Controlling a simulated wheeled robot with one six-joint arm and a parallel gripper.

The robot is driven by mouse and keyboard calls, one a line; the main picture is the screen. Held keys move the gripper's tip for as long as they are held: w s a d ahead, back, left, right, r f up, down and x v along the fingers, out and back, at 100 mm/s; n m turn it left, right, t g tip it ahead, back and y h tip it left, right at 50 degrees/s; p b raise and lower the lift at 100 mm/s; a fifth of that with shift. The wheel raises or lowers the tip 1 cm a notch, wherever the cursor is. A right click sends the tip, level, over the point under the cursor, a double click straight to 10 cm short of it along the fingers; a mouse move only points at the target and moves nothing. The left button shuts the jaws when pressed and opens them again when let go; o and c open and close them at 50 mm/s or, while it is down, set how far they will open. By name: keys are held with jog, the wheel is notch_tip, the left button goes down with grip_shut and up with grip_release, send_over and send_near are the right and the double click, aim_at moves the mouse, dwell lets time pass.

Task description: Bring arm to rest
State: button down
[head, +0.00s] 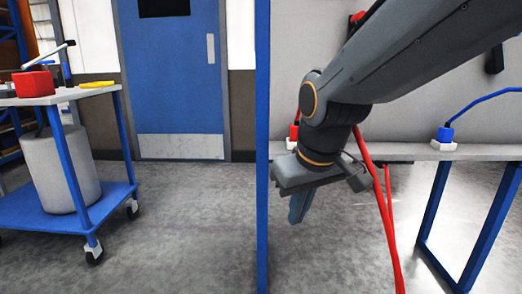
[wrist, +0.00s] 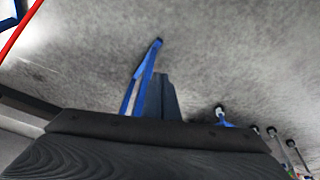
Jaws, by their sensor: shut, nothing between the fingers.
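My gripper (head: 298,208) hangs from my bent grey arm in the head view and points down over the grey floor. Its fingers are together, with nothing seen held. The gripper is in front of the workbench area, just right of a tall blue post (head: 262,150). In the wrist view the dark fingers (wrist: 163,98) show as one block beyond the dark wrist housing, with floor behind them. A blue bar (wrist: 145,75) shows beside them on the left.
A blue cart (head: 100,205) at left carries a red block (head: 34,84) on top and a pale cylinder (head: 60,172) below. A bench (head: 415,151) on blue legs stands at right, behind my arm. A red hose (head: 380,190) hangs there. Floor before the blue door (head: 172,85) is clear.

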jog(key=s+a+f+n+g, duration=0.1)
jog(key=s+a+f+g, duration=0.2)
jog(key=s, duration=0.5)
jog(key=s+a+f+g, duration=0.1)
jog(key=s+a+f, duration=0.4)
jog(key=s, duration=0.4)
jog(key=d+r+m+p, duration=0.3)
jog(key=d+r+p, duration=0.7)
jog(key=p, duration=0.7)
jog(key=d+r+m+h+p, duration=0.1)
jog(key=d+r+m+p, duration=0.1)
jog(key=d+r+p, duration=0.8)
notch_tip(320, 180, up, 7)
jog(key=p, duration=0.7)
jog(key=shift+m, duration=0.4)
jog(key=shift+d, duration=0.1)
